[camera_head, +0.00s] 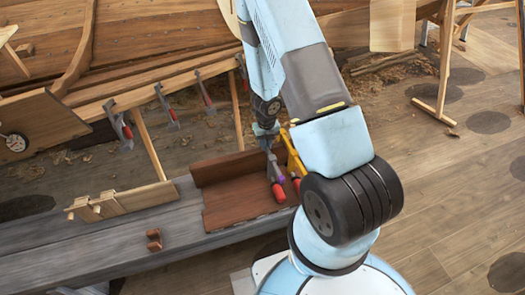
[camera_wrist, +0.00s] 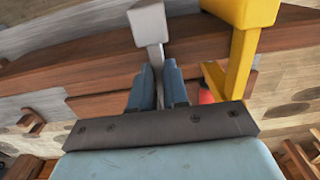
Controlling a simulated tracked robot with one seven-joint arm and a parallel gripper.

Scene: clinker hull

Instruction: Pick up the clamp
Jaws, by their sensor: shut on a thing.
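Two clamps show at the brown wooden piece on the bench. One is grey (camera_head: 272,168) with a red handle and a purple band; its grey head (camera_wrist: 149,23) stands just beyond my fingers in the wrist view. The other clamp is yellow (camera_head: 293,155), close on the right; it also shows large in the wrist view (camera_wrist: 241,60). My gripper (camera_wrist: 160,75) is shut on the grey clamp, its bar between the two blue-grey fingers. In the head view my gripper (camera_head: 267,132) is above that clamp, its fingertips hard to make out.
The brown wooden piece (camera_head: 230,212) lies on the grey bench (camera_head: 150,242). A pale wooden piece (camera_head: 125,199) and a small brown block (camera_head: 153,239) are to the left. Several red-handled clamps hang along the hull plank (camera_head: 150,92) behind. The floor at right is mostly clear.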

